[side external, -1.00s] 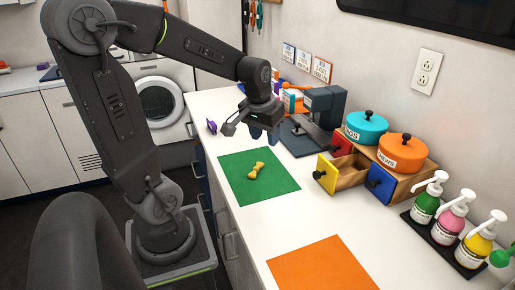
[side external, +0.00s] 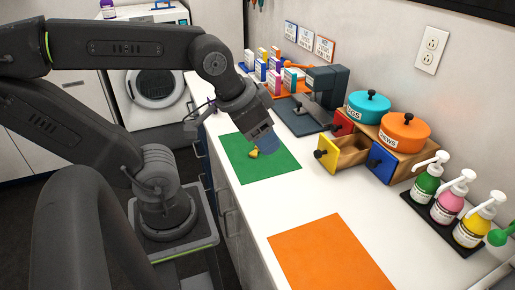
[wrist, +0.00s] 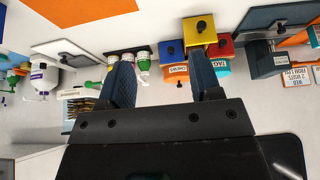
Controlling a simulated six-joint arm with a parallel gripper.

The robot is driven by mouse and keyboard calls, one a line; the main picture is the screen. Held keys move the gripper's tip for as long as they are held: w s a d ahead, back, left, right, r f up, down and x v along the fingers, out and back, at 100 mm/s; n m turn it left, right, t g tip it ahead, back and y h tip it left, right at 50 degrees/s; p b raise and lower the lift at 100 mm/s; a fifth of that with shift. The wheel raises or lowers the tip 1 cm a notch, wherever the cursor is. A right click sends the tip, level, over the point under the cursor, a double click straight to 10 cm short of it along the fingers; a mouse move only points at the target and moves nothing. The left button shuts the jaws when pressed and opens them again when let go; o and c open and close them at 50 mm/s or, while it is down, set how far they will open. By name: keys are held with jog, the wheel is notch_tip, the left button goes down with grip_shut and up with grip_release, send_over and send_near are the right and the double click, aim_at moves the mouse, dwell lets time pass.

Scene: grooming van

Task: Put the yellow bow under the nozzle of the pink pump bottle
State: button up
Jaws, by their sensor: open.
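The bow does not show there.
The pump bottles stand on a black tray (side external: 433,222) at the right. A drawer box with a yellow-fronted drawer (side external: 327,153) pulled open stands between mat and bottles, with teal and orange pots on top. The orange mat (side external: 330,255) is bare.

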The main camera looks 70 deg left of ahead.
jog(key=w+a+f+n+g+y, duration=0.1)
jog(key=w+a+n+g, duration=0.15)
jog(key=a, duration=0.25)
jog(key=w+a+f+n+g, duration=0.1)
jog(key=w+a+f, duration=0.15)
jog(key=a, duration=0.25)
jog(key=n+g+h, duration=0.1)
jog(key=n+g, duration=0.1)
jog(key=n, duration=0.1)
send_over(253, 154)
notch_tip(253, 154, down, 12)
jog(key=shift+f, duration=0.15)
jog(key=shift+a+f, duration=0.1)
jog(key=shift+f, duration=2.8)
jog(key=shift+c, duration=0.2)
jog(key=c, duration=1)
jog(key=shift+r, duration=0.15)
